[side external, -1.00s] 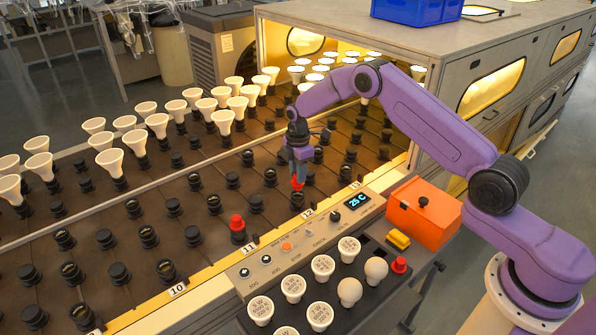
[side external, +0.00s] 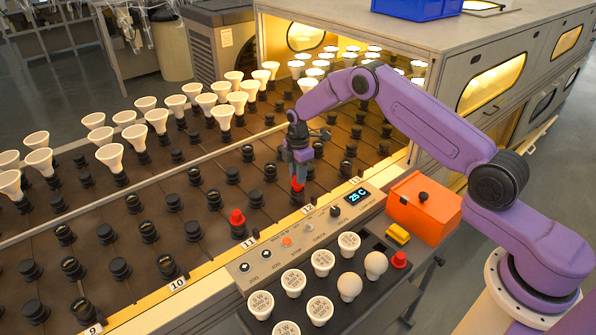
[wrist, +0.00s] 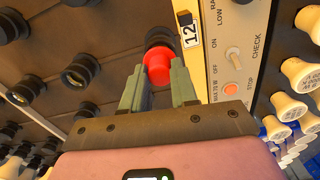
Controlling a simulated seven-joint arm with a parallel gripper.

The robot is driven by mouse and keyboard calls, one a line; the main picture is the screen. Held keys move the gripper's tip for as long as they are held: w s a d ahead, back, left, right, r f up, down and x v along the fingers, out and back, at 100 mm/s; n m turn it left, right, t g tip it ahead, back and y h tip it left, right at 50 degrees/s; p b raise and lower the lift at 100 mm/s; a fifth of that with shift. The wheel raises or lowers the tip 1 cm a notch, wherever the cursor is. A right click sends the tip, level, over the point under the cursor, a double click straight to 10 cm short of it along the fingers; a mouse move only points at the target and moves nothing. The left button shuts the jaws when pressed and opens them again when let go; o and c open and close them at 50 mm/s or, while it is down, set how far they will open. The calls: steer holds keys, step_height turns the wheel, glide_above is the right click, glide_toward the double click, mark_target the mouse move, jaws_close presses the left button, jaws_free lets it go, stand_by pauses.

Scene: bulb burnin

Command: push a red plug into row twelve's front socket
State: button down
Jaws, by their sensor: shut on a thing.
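My gripper (side external: 299,164) points down at row twelve's front socket (side external: 297,201), beside the "12" tag (side external: 308,209). It is shut on a red plug (side external: 298,184). In the wrist view the red plug (wrist: 163,68) sits between the two grey fingertips (wrist: 160,78). The black socket (wrist: 160,38) shows just beyond it, in line with the plug. The plug is at the socket's mouth; how deep it sits is hidden. Another red plug (side external: 237,217) stands in row eleven's front socket. A spare red plug (side external: 399,260) stands on the dark tray.
The control panel (side external: 283,252) with knobs and a "25 C" display lies just in front of the sockets. Black sockets and white bulbs fill the bed behind; the oven housing (side external: 440,60) stands at right.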

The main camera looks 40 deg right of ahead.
steer(key=shift+f, duration=0.8)
steer(key=c, duration=0.8)
jaws_free()
steer(key=shift+r, duration=0.1)
step_height(320, 180, up, 17)
steer(key=shift+r, duration=0.2)
